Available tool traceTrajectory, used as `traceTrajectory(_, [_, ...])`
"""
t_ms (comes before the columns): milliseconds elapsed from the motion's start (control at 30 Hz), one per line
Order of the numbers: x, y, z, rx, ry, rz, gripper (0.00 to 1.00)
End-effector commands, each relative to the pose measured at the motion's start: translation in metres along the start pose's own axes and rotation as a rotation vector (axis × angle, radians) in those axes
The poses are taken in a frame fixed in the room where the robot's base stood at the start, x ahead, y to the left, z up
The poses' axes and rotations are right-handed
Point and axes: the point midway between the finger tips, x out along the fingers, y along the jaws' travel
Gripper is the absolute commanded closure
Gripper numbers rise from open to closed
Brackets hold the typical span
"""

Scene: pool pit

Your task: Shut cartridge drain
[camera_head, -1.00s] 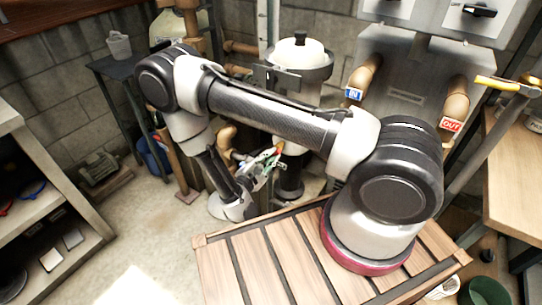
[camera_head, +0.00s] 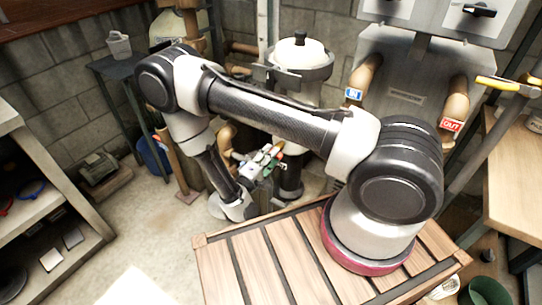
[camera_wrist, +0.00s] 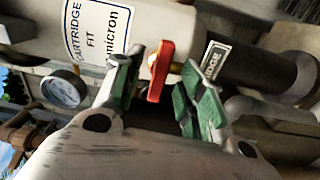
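The white cartridge housing (camera_wrist: 45,45) runs sideways across the wrist view with its printed label. It also shows behind my arm in the head view (camera_head: 302,92). A red valve handle (camera_wrist: 161,70), probably the drain's, stands between my two green-padded fingers. My gripper (camera_wrist: 163,92) is open, one finger each side of the handle. I cannot tell whether either finger touches it. In the head view my gripper (camera_head: 265,163) is low beside the housing, and the handle is hard to make out there. The valve body is mostly hidden.
A pressure gauge (camera_wrist: 64,89) sits left of the fingers, and a dark pipe (camera_wrist: 262,68) lies to the right. A grey cabinet (camera_head: 405,85) with copper-coloured pipes stands at the right.

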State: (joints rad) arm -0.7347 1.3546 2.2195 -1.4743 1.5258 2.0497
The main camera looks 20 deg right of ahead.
Motion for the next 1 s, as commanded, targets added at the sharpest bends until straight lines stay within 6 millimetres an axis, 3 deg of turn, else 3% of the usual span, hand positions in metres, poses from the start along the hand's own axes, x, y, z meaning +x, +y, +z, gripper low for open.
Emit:
traceTrajectory(333, [-0.003,0.0,-0.001,-0.001,0.001,0.001,0.61])
traceTrajectory(733, [-0.06,0.0,-0.001,-0.001,0.004,0.001,0.61])
traceTrajectory(1000, [-0.07,0.0,0.0,-0.001,0.0,0.0,0.61])
